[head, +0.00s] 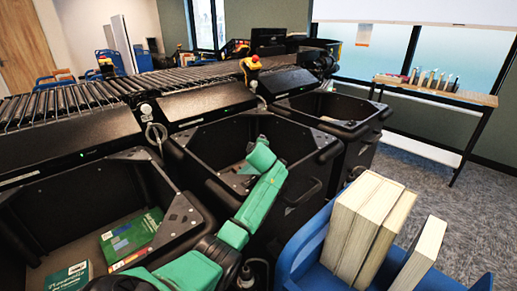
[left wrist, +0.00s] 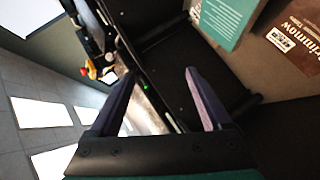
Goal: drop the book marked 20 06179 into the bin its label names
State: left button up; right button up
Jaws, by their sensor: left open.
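My left gripper (left wrist: 160,74) is open, its two fingers apart with nothing between them. In the head view my green left arm reaches over the middle bin (head: 205,188); I cannot make out its fingers there. The wrist view shows a teal book (left wrist: 229,18) and a brown book (left wrist: 294,38) with a small white label, beyond and to the right of the fingers. In the head view a green book (head: 131,238) and a teal book (head: 68,278) lie in the left bin (head: 185,217). No label reads clearly, so I cannot tell which book is 20 06179. My right gripper is not visible.
A third black bin (head: 375,108) stands at the right. The roller conveyor (head: 120,88) runs behind the bins, with a red and yellow stop button (head: 251,62). A blue cart (head: 300,262) at the front right holds several thick pale books (head: 365,225). A side table (head: 440,93) stands behind.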

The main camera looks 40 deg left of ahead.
pick_arm(q)
jog(key=b+v, duration=0.1)
jog(key=v, duration=1.3)
jog(key=shift+d, duration=0.15)
jog(key=shift+r, duration=0.1)
